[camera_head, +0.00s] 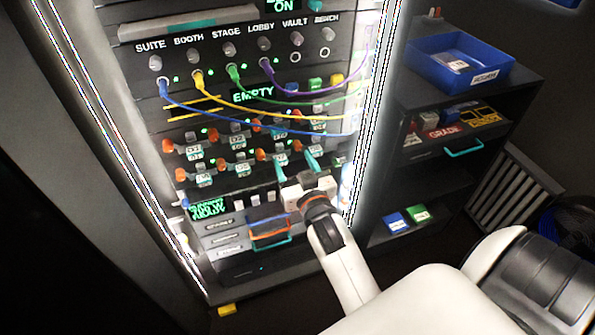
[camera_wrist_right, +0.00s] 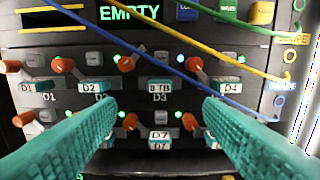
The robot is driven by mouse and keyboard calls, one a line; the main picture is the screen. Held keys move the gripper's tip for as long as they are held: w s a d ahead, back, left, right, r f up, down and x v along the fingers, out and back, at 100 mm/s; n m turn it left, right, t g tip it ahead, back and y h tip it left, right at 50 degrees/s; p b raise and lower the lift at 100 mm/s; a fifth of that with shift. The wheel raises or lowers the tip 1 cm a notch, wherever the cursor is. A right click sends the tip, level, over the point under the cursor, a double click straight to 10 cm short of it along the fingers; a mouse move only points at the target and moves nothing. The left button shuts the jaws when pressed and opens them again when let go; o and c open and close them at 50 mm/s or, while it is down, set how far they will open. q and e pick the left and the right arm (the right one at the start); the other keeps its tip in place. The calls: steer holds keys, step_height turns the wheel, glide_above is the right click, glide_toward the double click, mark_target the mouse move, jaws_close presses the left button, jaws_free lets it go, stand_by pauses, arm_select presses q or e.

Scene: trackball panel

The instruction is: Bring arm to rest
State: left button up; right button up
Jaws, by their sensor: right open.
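My right gripper (camera_head: 297,167) is in front of the lower part of the lit rack panel (camera_head: 200,100). Its two teal fingers are spread apart, with nothing between them. In the right wrist view the open gripper (camera_wrist_right: 158,112) faces rows of modules with orange-red knobs; the module labelled D3 (camera_wrist_right: 160,87) shows between the fingers. I cannot tell whether the fingertips touch the panel. My right arm reaches up from the lower right. My left gripper is not in view.
Blue (camera_head: 210,123), yellow (camera_head: 265,115), green (camera_head: 240,87) and purple (camera_head: 275,84) cables hang across the panel above the gripper. A dark shelf with a blue bin (camera_head: 425,65) stands to the right. A slatted crate (camera_head: 515,190) is beside it. A yellow block (camera_head: 227,310) lies on the floor.

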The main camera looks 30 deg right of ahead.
steer(key=shift+v, duration=1.05)
steer(key=s+a+f+n+g+y, duration=0.1)
steer(key=s+a+f+g, duration=0.2)
steer(key=f, duration=0.9)
steer(key=s+a+f+n+g+y, duration=0.1)
steer(key=s+a+f+g+y, duration=0.15)
steer(key=f, duration=0.95)
steer(key=s+a+f+n+g+y, duration=0.1)
steer(key=s+a+f+g, duration=0.15)
steer(key=f, duration=0.95)
steer(key=s+d+f+g, duration=0.1)
steer(key=s+f+g, duration=0.1)
steer(key=s+f, duration=0.4)
steer(key=s+d+f+n+g, duration=0.1)
steer(key=s+f+g, duration=0.2)
steer(key=s, duration=1.2)
steer(key=s+d+f+n+g, duration=0.1)
steer(key=s+f+g, duration=0.2)
steer(key=s+f, duration=0.7)
steer(key=shift+s, duration=0.25)
steer(key=shift+w, duration=0.1)
